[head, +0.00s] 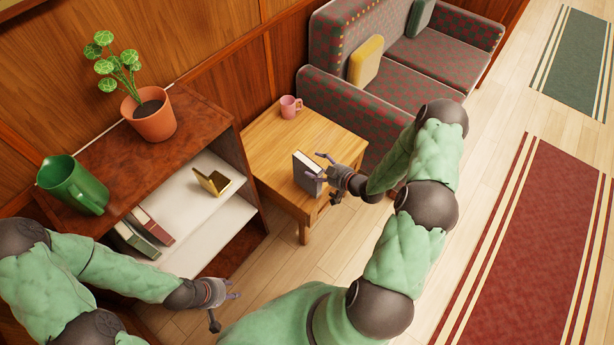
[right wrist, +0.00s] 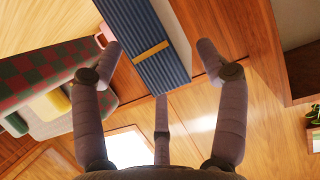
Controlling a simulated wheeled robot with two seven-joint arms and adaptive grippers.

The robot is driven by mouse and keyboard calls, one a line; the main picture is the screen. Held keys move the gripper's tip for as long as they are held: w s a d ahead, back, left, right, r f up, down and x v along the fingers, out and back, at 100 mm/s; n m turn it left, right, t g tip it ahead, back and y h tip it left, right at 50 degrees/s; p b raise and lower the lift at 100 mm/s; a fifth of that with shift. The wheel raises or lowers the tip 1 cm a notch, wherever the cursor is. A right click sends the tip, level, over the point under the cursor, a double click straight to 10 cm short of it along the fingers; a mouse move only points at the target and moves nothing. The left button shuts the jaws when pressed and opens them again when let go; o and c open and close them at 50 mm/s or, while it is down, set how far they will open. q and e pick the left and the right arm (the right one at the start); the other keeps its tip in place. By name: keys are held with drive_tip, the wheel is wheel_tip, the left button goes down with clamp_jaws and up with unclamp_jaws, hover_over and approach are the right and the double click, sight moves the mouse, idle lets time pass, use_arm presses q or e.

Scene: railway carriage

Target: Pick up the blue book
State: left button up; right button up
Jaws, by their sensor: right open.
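The blue book (head: 306,174) stands upright on the small wooden table (head: 262,139), near its front edge. In the right wrist view its ribbed blue spine (right wrist: 148,42) with a gold band shows between the fingers, beside its pale page edges. My right gripper (head: 325,177) is open at the book's right side, with its fingers spread around the near end of the book; I cannot tell whether they touch it. It also shows in the right wrist view (right wrist: 160,62). My left gripper (head: 227,303) is open and empty, low in front of the shelf unit.
A pink mug (head: 290,106) stands at the table's back. The shelf unit (head: 205,117) at left holds a potted plant (head: 150,113), a green jug (head: 75,184), a gold-coloured open object (head: 212,181) and several books (head: 147,230). A patterned sofa (head: 350,105) stands behind the table.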

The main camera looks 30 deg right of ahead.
sight(309, 164)
drive_tip(key=b+x, duration=0.1)
drive_tip(key=x, duration=0.3)
drive_tip(key=shift+s+a+b, duration=0.15)
drive_tip(key=shift+a+b, duration=0.1)
drive_tip(key=shift+b, duration=0.1)
drive_tip(key=shift+w+f, duration=0.15)
drive_tip(key=shift+w, duration=0.3)
clamp_jaws()
